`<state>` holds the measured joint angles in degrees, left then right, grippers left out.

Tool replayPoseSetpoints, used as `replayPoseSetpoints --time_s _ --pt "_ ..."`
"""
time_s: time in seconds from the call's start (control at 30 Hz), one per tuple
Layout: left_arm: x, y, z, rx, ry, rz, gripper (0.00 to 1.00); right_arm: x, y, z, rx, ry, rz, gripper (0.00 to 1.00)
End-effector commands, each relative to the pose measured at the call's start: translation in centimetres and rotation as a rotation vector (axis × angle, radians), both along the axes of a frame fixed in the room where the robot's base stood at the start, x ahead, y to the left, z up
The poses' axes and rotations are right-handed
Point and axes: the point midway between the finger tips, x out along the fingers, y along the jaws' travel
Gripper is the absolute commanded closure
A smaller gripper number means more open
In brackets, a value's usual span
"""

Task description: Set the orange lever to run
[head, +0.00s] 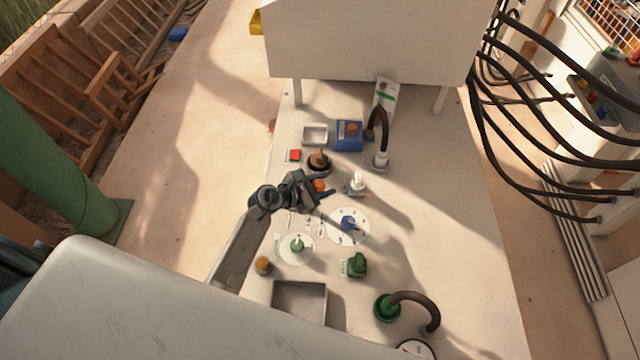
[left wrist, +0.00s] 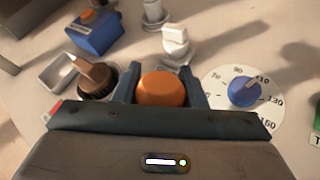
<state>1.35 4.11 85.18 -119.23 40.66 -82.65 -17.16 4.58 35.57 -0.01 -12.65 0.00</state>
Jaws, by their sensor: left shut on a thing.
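The orange lever (head: 319,185) shows as a small orange spot in the head view. In the left wrist view its rounded orange top (left wrist: 162,88) sits between the two dark fingers. My left gripper (head: 316,190) is shut on it, with a finger on each side. The gripper hides the lever's base and slot in both views. Small white label plates (head: 306,222) lie just below the gripper in the head view; their writing is too small to read. My right gripper is not in view.
Beside the lever are a blue dial (head: 348,224), a white lever-like part (head: 357,183), a brown knob (head: 319,160) and a red button (head: 294,155). A blue box (head: 349,135) and a hose (head: 382,135) stand behind. A green dial (head: 297,246) and an empty tray (head: 300,300) lie nearer.

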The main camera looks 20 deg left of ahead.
Motion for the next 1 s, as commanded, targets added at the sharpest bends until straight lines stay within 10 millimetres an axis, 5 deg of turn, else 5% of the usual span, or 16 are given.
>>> replayPoseSetpoints --time_s 0.33,0.37,0.47,0.77,1.0 --pt "-0.5 -0.1 -0.9 0.001 0.016 -0.003 1.00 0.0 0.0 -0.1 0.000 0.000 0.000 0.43" --pt "-0.5 -0.1 -0.9 0.001 0.016 -0.003 0.59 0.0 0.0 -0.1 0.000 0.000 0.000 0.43" --pt "-0.4 -0.1 -0.8 0.001 0.014 -0.002 0.41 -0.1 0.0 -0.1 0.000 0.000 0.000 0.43" --pt "-0.3 0.1 -0.4 0.001 0.008 -0.001 0.41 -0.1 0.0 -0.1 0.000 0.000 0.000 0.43" --pt "-2.6 1.7 0.6 0.005 0.006 -0.002 0.41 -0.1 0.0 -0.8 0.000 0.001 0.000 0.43"
